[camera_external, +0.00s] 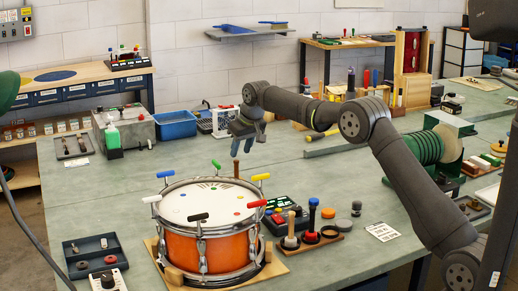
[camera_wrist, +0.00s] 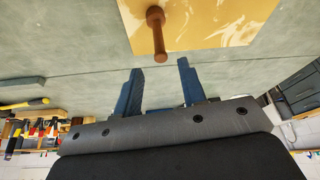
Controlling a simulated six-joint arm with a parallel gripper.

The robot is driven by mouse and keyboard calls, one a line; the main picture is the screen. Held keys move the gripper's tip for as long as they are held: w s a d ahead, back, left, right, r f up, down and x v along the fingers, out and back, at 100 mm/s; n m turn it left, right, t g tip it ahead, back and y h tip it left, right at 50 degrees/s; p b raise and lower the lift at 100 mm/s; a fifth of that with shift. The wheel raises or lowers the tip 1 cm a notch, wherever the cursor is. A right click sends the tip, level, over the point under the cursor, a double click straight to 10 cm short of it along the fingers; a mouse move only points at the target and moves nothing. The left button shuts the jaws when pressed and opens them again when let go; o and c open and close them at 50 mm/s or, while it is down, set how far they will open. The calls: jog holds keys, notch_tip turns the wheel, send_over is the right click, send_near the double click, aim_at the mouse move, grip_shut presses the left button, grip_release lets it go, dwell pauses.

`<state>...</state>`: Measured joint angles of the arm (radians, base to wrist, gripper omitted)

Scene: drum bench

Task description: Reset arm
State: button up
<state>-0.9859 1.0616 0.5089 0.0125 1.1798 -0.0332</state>
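My gripper (camera_external: 241,150) hangs above the bench, behind the drum, with its blue fingers pointing down. In the wrist view its two fingers (camera_wrist: 160,72) are spread apart with nothing between them. A brown wooden peg (camera_wrist: 155,30) stands on a yellowish board (camera_wrist: 220,22) beyond the fingertips, apart from them. A brown upright peg (camera_external: 237,169) also shows below the gripper in the outside view, its foot hidden by the drum. The orange drum (camera_external: 225,248) with a white head and several coloured-handled keys around its rim stands at the front.
Right of the drum are a control box (camera_external: 284,214) and a rack of upright tools (camera_external: 312,237). A dark tray (camera_external: 92,252) lies at front left. The bench left of the drum is mostly clear.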

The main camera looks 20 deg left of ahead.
aim_at(236, 160)
jog(key=x, duration=0.8)
jog(key=shift+d, duration=0.1)
notch_tip(236, 160, up, 3)
jog(key=shift+r, duration=0.7)
